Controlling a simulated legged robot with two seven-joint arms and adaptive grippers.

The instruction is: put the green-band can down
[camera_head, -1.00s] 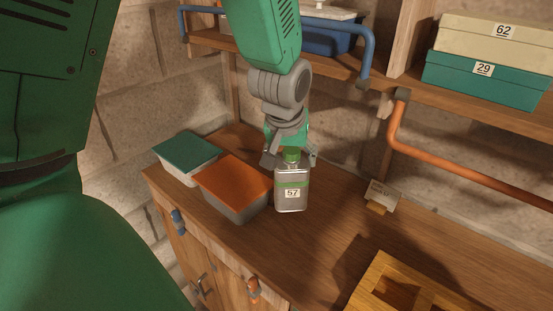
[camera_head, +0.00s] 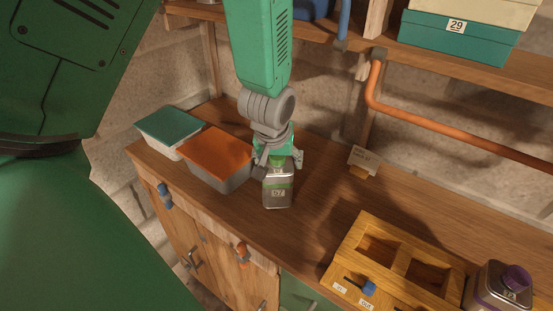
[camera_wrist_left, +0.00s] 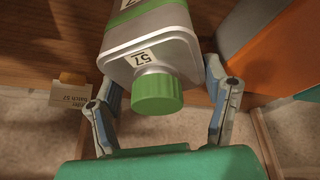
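The green-band can (camera_head: 278,188) is a grey metal can with a green cap, a green band and labels reading 57. My left gripper (camera_head: 280,162) is at its cap end, with a finger on either side. In the left wrist view the can (camera_wrist_left: 150,45) sits between the two fingers of the left gripper (camera_wrist_left: 160,80), its cap toward the camera. The gripper appears shut on the can, though finger contact is partly hidden. My right gripper is not in view.
An orange-topped tray (camera_head: 215,155) is close left of the can, with a teal-topped tray (camera_head: 170,126) beyond. A small card (camera_head: 364,158) stands behind. Bare bench (camera_head: 320,200) lies between.

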